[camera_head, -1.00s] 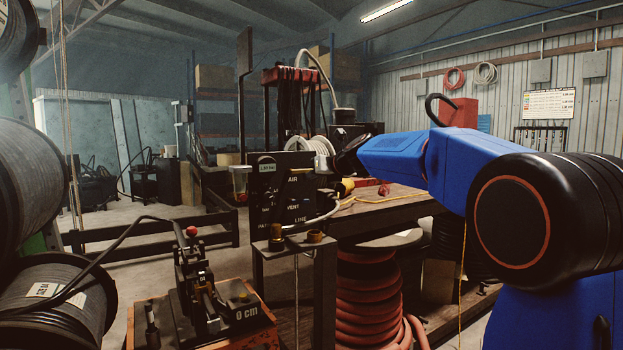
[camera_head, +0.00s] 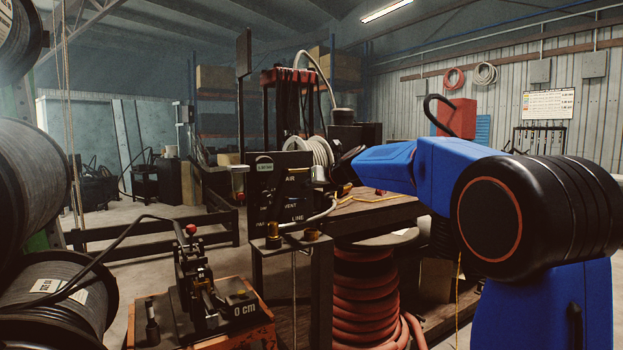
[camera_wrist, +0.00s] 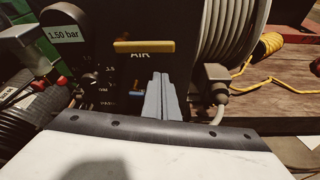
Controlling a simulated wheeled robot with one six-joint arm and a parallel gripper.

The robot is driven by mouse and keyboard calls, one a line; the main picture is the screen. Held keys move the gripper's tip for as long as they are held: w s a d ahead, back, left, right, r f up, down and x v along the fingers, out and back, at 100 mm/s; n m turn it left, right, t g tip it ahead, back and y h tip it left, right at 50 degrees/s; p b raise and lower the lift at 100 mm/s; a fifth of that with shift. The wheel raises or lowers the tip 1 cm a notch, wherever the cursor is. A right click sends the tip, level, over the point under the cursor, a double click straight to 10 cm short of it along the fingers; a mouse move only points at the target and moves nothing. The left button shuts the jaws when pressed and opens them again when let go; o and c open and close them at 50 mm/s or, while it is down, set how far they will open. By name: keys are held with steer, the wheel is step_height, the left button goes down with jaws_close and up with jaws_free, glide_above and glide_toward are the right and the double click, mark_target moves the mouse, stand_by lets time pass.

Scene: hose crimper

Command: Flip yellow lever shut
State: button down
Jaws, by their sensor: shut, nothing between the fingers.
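The yellow lever (camera_wrist: 145,47) shows in the wrist view as a horizontal bar across the black panel (camera_wrist: 125,75), just above the word AIR. My gripper (camera_wrist: 161,76) is shut and empty, with its grey fingers together. In the picture its tips lie below the lever and a little right of its middle. I cannot tell whether they touch the panel. In the head view the panel (camera_head: 265,195) stands on a metal stand, and my wrist is close to its right side.
A 1.50 bar display (camera_wrist: 64,35) is at the panel's upper left. A pale hose coil (camera_wrist: 229,38) stands close on the right, beside a cable plug (camera_wrist: 216,78). A yellow coiled cord (camera_wrist: 270,80) lies on the wooden bench. A crimper (camera_head: 195,280) stands lower left.

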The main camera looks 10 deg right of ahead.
steer(key=a+f+v, duration=0.1)
steer(key=v, duration=0.9)
steer(key=s+a+f+n+g, duration=0.1)
steer(key=s+f+n, duration=0.25)
steer(key=s, duration=0.25)
steer(key=s+a+f+n+g, duration=0.1)
steer(key=s+f+n, duration=0.1)
steer(key=s+n, duration=0.4)
steer(key=s+d+f+n+g+h, duration=0.1)
steer(key=s+d+f+n+g, duration=0.1)
steer(key=s+f+n, duration=0.6)
steer(key=s+d+f+n+g+h, duration=0.2)
steer(key=s+f+n, duration=0.6)
steer(key=s, duration=0.9)
steer(key=s+d+f+n+g+h, duration=0.2)
steer(key=s+f+n, duration=0.6)
steer(key=s+f, duration=0.4)
steer(key=shift+s+f, duration=0.15)
steer(key=shift+s, duration=0.75)
